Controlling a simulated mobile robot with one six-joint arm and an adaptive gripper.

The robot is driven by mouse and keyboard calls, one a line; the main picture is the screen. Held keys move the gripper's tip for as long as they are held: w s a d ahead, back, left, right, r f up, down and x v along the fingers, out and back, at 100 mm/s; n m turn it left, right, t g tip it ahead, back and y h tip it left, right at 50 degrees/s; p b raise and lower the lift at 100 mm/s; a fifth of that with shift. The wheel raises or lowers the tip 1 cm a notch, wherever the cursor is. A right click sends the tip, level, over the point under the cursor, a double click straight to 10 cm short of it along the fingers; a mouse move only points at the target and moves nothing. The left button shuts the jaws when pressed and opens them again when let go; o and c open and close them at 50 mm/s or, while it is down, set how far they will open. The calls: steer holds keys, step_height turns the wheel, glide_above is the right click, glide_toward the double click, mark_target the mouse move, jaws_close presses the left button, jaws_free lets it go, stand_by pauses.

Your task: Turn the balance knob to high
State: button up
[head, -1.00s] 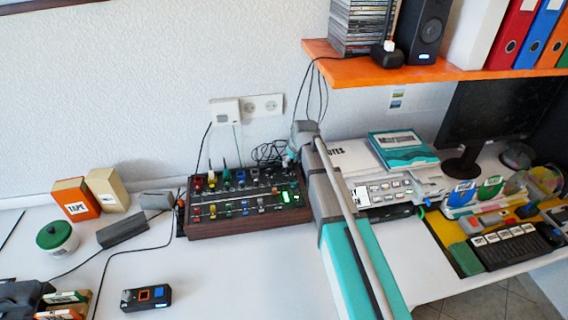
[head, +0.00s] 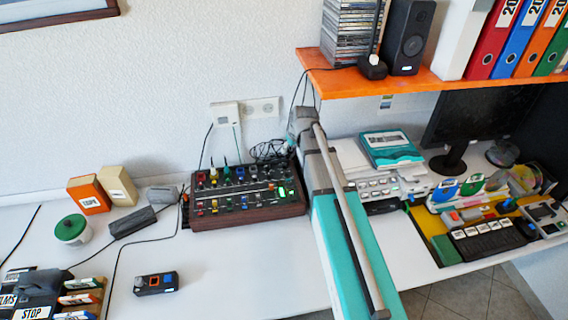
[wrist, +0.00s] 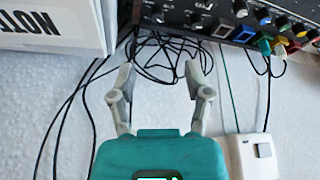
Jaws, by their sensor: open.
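The control box (head: 248,214) is a dark panel in a brown wooden case, with many coloured knobs and buttons and a lit green display at its right. It stands on the white desk near the wall. I cannot tell which knob is the balance knob; the labels are too small. Part of the box shows at the top right of the wrist view (wrist: 212,20). My gripper (wrist: 160,70) is open and empty, pointing over loose black cables beside the box's back edge, apart from the knobs. In the head view my arm reaches along the box's right side and its fingers are not clear.
A white box with printed letters (wrist: 50,25) lies left in the wrist view. An orange shelf (head: 400,82) overhangs the right side. The desk (head: 240,262) is clear in front of the control box.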

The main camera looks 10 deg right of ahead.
mark_target(285, 164)
steer(key=shift+d+f, duration=0.15)
steer(key=shift+d, duration=0.05)
steer(key=b+x, duration=1.2)
steer(key=x, duration=0.1)
steer(key=shift+w+f+b, duration=0.2)
steer(key=shift+f+b, duration=0.05)
steer(key=shift+b, duration=0.15)
stand_by(0.4)
steer(key=shift+c, duration=0.2)
jaws_close()
